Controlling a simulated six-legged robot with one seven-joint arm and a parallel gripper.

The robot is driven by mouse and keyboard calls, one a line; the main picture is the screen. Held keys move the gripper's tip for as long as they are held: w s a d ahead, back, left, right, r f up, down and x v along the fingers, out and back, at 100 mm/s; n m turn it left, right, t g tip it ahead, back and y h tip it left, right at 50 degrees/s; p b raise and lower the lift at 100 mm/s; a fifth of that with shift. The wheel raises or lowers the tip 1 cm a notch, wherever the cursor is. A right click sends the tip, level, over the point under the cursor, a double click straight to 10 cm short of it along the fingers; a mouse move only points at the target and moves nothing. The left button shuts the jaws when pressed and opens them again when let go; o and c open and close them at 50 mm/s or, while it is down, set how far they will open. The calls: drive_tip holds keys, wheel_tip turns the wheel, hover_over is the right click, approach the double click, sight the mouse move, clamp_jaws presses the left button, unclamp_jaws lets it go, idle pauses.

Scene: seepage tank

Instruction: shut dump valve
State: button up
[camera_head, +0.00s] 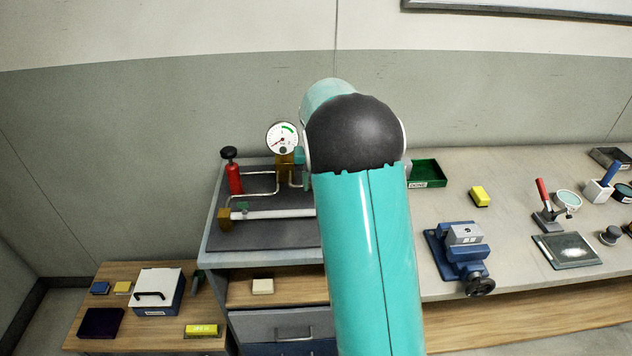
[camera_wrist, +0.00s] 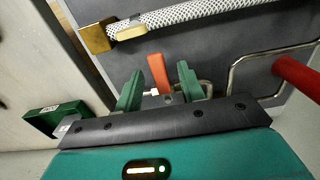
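An orange-red lever (camera_wrist: 157,70), which looks like the dump valve handle, stands by a small silver fitting in the wrist view. My gripper (camera_wrist: 160,80) has its two green fingers apart, one on each side of the lever. Gaps show between the lever and both fingers, so it is not gripped. I cannot tell how far the fingers reach past it in depth. In the head view my arm hides the lever and most of my gripper. The pressure gauge (camera_head: 282,138) stands on the rig beside my arm, its needle toward the lower left.
A white braided hose (camera_wrist: 190,13) ends in a brass block (camera_wrist: 96,37). Bent metal pipe and a red cylinder (camera_wrist: 298,76) lie to the right. A green tray (camera_wrist: 54,116) is at left. A blue vise (camera_head: 460,252) and tools occupy the right bench.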

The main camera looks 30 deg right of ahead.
wheel_tip(320, 180, up, 14)
idle(0.4)
drive_tip(key=shift+f, duration=0.1)
idle(0.3)
